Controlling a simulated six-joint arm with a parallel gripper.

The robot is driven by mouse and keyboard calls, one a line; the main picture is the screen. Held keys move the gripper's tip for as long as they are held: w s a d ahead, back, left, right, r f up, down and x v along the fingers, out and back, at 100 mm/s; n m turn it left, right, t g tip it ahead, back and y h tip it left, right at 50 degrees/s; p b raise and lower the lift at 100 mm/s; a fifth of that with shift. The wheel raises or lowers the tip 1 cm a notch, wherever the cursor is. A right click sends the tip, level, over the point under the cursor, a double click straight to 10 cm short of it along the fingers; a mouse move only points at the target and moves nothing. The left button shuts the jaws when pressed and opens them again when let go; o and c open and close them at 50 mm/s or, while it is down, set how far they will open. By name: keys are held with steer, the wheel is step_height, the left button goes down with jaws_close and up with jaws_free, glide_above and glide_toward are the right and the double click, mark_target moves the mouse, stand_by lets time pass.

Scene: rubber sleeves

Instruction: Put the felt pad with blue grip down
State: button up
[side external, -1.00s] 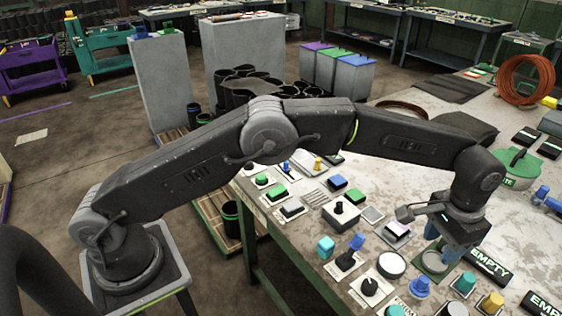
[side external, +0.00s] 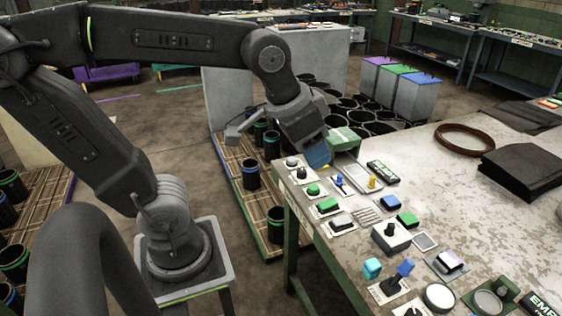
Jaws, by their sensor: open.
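My gripper (side external: 316,158) is open and tilted down over the table's far left corner. A blue face shows at its jaws; I cannot tell whether it is part of the jaws or a thing between them. I cannot tell for sure which thing is the felt pad with blue grip. Blue-topped things on the table are a low dark block with a blue top (side external: 390,202) beside a green-topped one (side external: 408,218), a blue handle (side external: 405,268) on a dark base, and a small blue peg (side external: 339,181). All stand apart from my gripper.
Several small parts on cards crowd the table's left edge. A green box (side external: 345,138) and an EMPTY label (side external: 383,172) are close to my gripper. Bare tabletop (side external: 470,205) lies between.

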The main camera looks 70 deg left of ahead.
steer(key=shift+n+t, duration=0.3)
steer(key=s+f, duration=0.1)
steer(key=s+a+f, duration=0.1)
steer(key=s, duration=0.1)
steer(key=s+f, duration=0.1)
steer(key=s, duration=0.1)
steer(key=shift+a, duration=0.35)
steer(key=shift+o, duration=0.5)
steer(key=shift+w, duration=0.1)
stand_by(0.4)
